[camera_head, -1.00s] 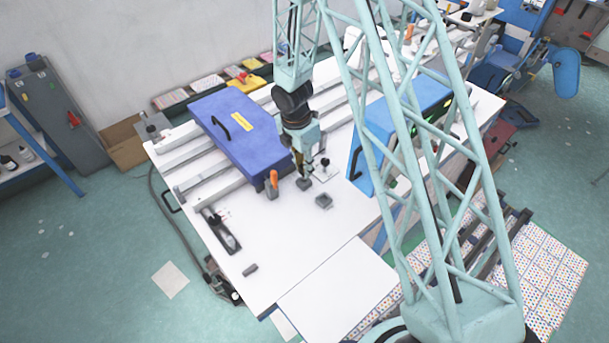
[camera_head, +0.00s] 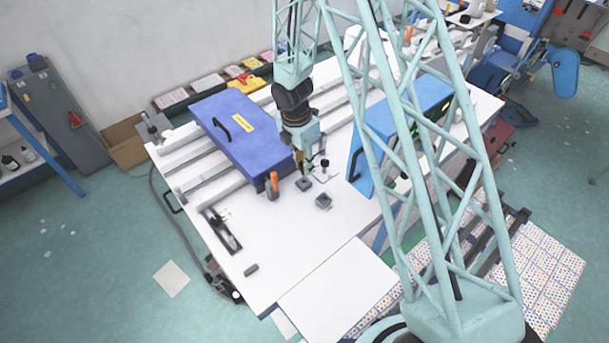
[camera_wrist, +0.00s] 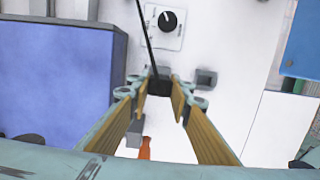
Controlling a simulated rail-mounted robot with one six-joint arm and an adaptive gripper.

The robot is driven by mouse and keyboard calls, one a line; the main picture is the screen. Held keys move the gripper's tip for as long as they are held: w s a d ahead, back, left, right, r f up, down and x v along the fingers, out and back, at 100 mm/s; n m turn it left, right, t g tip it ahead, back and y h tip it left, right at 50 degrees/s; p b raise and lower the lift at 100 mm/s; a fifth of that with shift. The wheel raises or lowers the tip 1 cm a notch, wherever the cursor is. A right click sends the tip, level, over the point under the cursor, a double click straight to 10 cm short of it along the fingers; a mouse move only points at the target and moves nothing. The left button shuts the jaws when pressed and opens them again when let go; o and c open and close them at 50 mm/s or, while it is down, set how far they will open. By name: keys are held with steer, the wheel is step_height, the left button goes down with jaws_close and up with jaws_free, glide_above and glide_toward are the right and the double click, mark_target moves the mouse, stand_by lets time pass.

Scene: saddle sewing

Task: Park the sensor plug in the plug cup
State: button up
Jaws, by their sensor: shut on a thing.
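My gripper (camera_wrist: 161,92) points down and is shut on a small dark block, which I take as the sensor plug (camera_wrist: 158,86). A thin black line, like a cable, runs up from the plug in the wrist view. A grey square block with a dark hollow, apparently the plug cup (camera_wrist: 206,78), is just right of the fingertips and apart from them; it seems to be the grey block in the head view (camera_head: 323,201). In the head view my gripper (camera_head: 303,171) hangs above the white table, with a grey block (camera_head: 304,184) right below its tips.
A blue-violet case (camera_head: 238,135) stands left, and a blue box (camera_head: 375,135) right. A plate with a black knob (camera_wrist: 168,20) lies near the fingertips. An orange-handled tool (camera_head: 272,183) stands left of my gripper. The table front (camera_head: 285,240) is largely clear.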

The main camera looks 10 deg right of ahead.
steer(key=shift+r+p, duration=0.9)
steer(key=shift+r, duration=0.2)
steer(key=shift+s+d+b, duration=0.15)
steer(key=shift+s+b, duration=0.1)
steer(key=shift+b, duration=0.2)
